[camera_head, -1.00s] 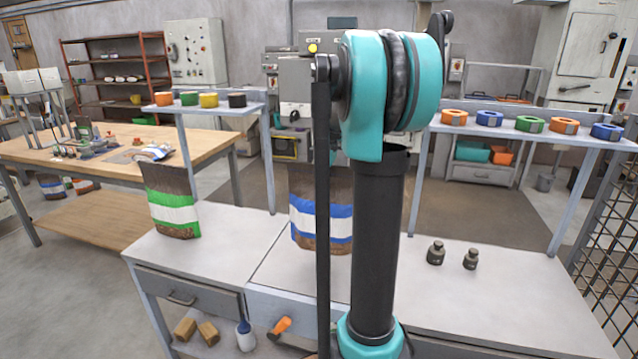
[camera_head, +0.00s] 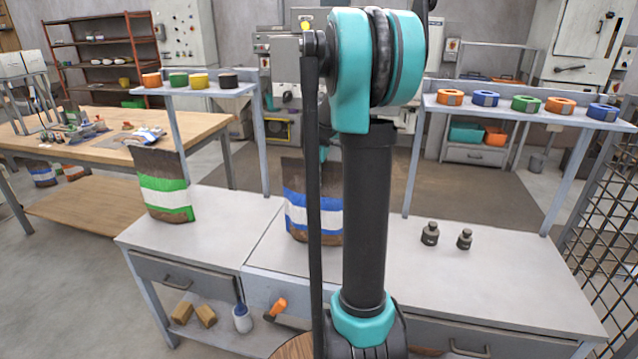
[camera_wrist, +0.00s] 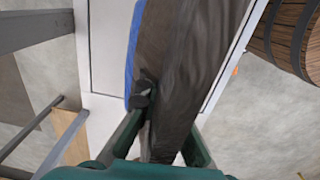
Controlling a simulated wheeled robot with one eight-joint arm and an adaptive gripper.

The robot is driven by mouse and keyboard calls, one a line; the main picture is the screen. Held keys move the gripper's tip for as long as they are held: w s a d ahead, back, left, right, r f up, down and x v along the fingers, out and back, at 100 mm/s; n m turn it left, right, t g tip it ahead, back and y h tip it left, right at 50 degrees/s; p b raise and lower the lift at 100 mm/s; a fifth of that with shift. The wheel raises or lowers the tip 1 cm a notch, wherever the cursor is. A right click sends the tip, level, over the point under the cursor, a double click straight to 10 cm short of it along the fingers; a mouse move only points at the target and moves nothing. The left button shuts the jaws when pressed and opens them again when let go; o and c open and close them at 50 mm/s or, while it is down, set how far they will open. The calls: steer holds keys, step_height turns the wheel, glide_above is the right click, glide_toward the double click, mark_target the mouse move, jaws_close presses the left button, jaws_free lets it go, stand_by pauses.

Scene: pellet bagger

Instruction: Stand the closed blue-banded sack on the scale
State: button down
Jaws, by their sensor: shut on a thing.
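The blue-banded sack (camera_head: 298,212) is brown with blue and white bands. It looks upright at the middle of the bench, partly hidden behind my arm. Whether its base touches the bench top cannot be told. In the wrist view the sack (camera_wrist: 185,65) fills the centre, with its blue band along the left edge. My gripper (camera_wrist: 165,110) is shut on the sack, one dark finger pad pressed against its near left side; the other finger is mostly hidden by the sack. My gripper is hidden in the head view. I cannot clearly pick out the scale.
A green-banded sack (camera_head: 165,187) stands on the bench to the left. Two dark weights (camera_head: 430,234) stand on the right. Shelves with coloured rolls (camera_head: 525,104) rise behind. A wooden barrel (camera_wrist: 285,35) is at the wrist view's upper right. The bench between the sacks is clear.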

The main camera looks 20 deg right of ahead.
steer(key=shift+f, duration=0.45)
stand_by(0.3)
steer(key=c, duration=1.6)
jaws_free()
step_height(320, 180, up, 12)
steer(key=shift+s+a+r, duration=0.1)
